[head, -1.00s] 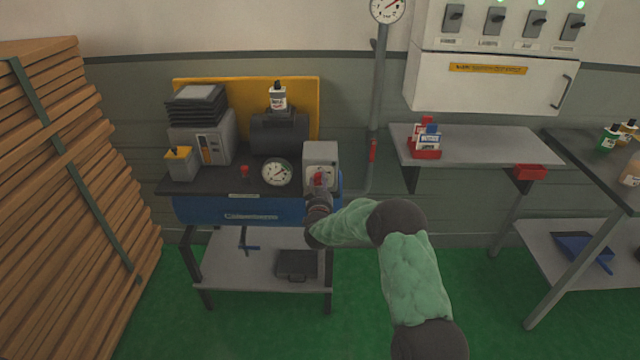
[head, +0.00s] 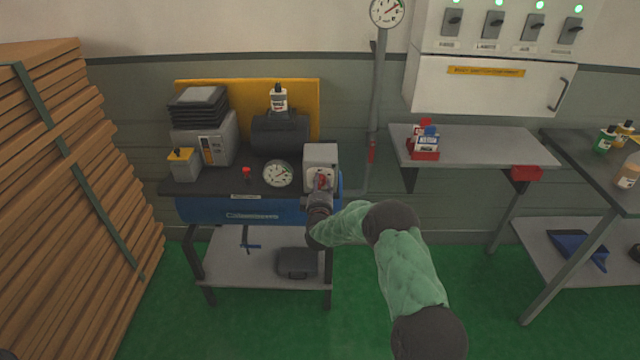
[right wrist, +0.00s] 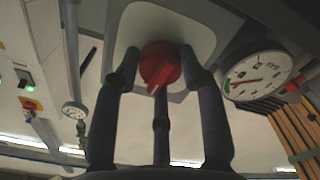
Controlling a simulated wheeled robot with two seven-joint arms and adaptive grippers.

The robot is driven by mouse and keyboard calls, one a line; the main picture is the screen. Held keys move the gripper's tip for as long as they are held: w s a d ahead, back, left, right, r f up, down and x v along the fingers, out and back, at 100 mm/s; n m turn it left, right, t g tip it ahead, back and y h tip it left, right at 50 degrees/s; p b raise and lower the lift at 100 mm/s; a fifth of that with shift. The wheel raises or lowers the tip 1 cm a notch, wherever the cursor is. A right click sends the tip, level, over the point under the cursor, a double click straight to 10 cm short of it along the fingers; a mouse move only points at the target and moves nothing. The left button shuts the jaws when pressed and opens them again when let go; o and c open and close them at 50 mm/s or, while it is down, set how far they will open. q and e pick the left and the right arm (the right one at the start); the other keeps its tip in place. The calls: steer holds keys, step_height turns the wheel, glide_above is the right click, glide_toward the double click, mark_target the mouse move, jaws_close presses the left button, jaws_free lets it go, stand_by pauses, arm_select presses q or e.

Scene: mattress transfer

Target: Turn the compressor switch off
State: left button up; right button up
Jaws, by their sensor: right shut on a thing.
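The compressor (head: 255,208) is a blue tank under a dark bench top, with a grey switch box (head: 320,155) at its right end. A red rotary switch knob (head: 324,181) sits on the front of the box, and it shows large in the right wrist view (right wrist: 160,64). My right gripper (head: 319,190) is at the box front, with its dark fingers around the red knob and shut on it. In the right wrist view the knob's pointer ridge slants toward the lower left. The knob's markings cannot be read. My left gripper is not in view.
A round gauge (head: 278,173) stands just left of the switch box. A small red knob (head: 246,172) and a grey unit (head: 207,139) are further left. A wood stack (head: 70,190) fills the left side. A wall shelf (head: 480,147) is at the right.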

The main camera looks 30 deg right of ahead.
steer(key=shift+s+f+n, duration=0.1)
steer(key=shift+f+n, duration=0.2)
steer(key=shift+n, duration=0.3)
steer(key=o, duration=1.1)
steer(key=shift+o, duration=0.2)
steer(key=shift+d, duration=0.15)
steer(key=shift+r, duration=0.15)
steer(key=shift+s, duration=0.1)
steer(key=v, duration=1.2)
